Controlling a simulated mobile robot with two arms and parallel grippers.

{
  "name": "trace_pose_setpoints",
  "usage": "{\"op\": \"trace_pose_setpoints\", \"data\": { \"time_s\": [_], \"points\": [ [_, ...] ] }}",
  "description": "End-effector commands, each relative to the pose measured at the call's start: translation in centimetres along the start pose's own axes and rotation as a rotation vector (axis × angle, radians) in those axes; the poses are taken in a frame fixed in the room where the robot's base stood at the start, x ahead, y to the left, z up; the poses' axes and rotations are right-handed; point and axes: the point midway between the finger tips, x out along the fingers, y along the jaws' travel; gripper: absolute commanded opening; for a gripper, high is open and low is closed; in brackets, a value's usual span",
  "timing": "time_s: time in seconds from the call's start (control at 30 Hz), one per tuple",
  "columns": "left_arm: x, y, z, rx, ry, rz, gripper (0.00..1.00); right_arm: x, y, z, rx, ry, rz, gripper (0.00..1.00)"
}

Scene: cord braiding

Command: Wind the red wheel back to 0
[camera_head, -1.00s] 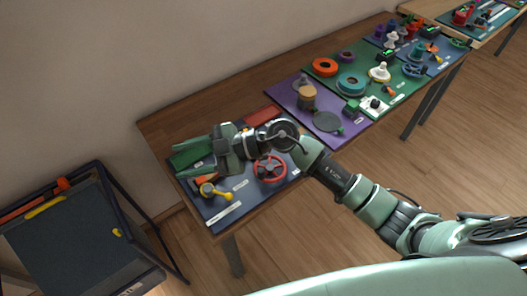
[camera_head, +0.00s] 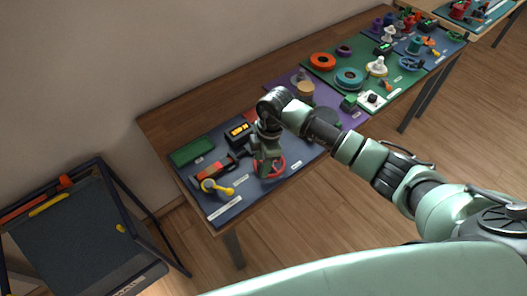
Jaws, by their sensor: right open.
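The red wheel (camera_head: 281,168) lies on the dark blue mat (camera_head: 232,204) near the front edge of the wooden table. My right gripper (camera_head: 268,168) points down over the wheel and hides much of it, including its hub. The gripper is open; I cannot tell whether its fingers touch the wheel. A small black box with a lit yellow display (camera_head: 239,129) stands behind and left of the wheel; its digits are too small to read. My left gripper is not in view.
A yellow-handled part (camera_head: 218,187), an orange-and-black block (camera_head: 213,169) and a green tray (camera_head: 191,151) lie left of the wheel. Purple and green mats with spools and cones stretch to the right. A dark-framed cart (camera_head: 75,235) stands at the left.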

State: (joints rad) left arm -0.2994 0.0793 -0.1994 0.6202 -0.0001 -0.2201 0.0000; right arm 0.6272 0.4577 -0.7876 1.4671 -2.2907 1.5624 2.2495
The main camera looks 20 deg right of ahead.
Motion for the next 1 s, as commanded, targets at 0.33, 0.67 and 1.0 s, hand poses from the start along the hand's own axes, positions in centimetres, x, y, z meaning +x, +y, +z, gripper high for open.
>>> {"op": "trace_pose_setpoints", "data": {
  "time_s": [0.33, 0.67, 1.0],
  "points": [
    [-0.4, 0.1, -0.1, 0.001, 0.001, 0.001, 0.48, 1.9, 0.0, 0.0, -0.001, 0.001, 0.0, 0.48],
    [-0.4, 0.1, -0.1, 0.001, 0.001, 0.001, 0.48, 1.9, 0.0, -0.1, -0.001, 0.001, 0.0, 0.0],
    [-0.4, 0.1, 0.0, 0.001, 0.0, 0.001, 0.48, 1.8, 0.0, -0.1, -0.001, 0.002, 0.0, 0.0]
  ]
}}
